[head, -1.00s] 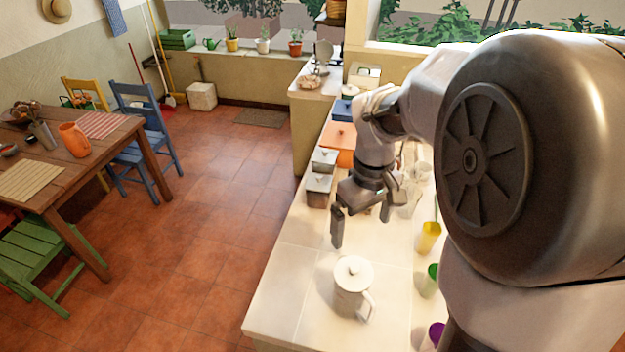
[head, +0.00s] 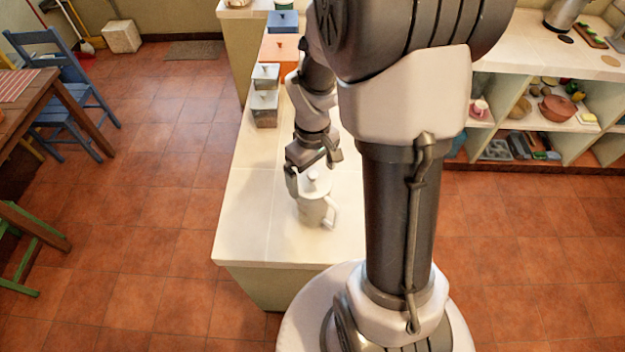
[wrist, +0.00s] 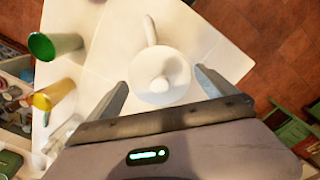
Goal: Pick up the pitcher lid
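The white pitcher (head: 314,210) stands upright near the front end of the counter, its handle toward the lower right in the head view. Its round white lid (head: 313,183) with a small knob sits on top. In the wrist view the lid (wrist: 160,77) is seen from above, with the pitcher handle (wrist: 150,30) pointing up. My gripper (head: 313,170) is just above and behind the pitcher. In the wrist view my gripper (wrist: 160,85) is open, one finger on each side of the lid, with nothing visibly held.
Metal canisters (head: 264,108) and an orange box (head: 281,48) stand further back on the counter (head: 245,215). The wrist view shows a green cup (wrist: 55,46) and a yellow cup (wrist: 52,95) beside the pitcher. Open shelves (head: 545,115) are at the right.

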